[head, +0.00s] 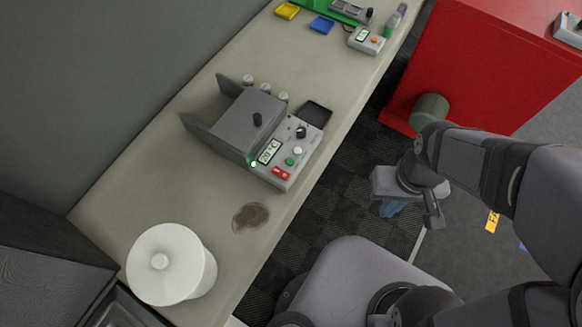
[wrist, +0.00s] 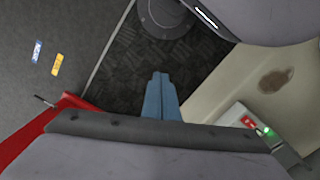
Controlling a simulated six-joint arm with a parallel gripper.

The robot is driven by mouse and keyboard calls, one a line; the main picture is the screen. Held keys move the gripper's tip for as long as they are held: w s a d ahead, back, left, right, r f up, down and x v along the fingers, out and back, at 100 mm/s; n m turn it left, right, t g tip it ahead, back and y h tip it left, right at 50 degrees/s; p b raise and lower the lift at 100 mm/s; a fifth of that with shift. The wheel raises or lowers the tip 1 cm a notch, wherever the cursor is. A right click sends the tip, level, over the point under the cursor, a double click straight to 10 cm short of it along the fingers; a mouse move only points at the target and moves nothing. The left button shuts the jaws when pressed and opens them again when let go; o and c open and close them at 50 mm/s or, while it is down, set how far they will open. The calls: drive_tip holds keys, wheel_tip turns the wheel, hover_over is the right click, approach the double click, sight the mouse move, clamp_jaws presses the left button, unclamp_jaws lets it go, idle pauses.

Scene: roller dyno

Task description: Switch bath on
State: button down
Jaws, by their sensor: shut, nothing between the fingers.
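A green light glows beside the display. Part of the panel (wrist: 238,115) shows at the lower right of the wrist view. My gripper (head: 388,210) has blue fingers, shut and empty, over the floor right of the bench. The fingers (wrist: 160,78) point away from the bath in the wrist view.
A white lidded pot (head: 172,265) and a brown stain (head: 251,217) are on the bench (head: 135,190) nearer me. A red cabinet (head: 480,70) stands right of the aisle. Small trays and another device (head: 366,40) sit at the bench's far end.

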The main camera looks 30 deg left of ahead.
drive_tip(key=a+f+n+t+b, duration=0.1)
drive_tip(key=a+n+b, duration=0.3)
drive_tip(key=a, duration=0.9)
drive_tip(key=n+y, duration=0.1)
approach(281, 173)
drive_tip(key=shift+w+d, duration=0.5)
drive_tip(key=shift+d, duration=0.1)
wheel_tip(281, 173, up, 8)
drive_tip(key=m, duration=1)
drive_tip(key=shift+d+f+m+h, duration=0.2)
drive_tip(key=shift+m+h, duration=0.1)
drive_tip(key=shift+h, duration=0.1)
drive_tip(key=shift+f, duration=0.1)
wheel_tip(281, 173, down, 14)
drive_tip(key=p, duration=0.3)
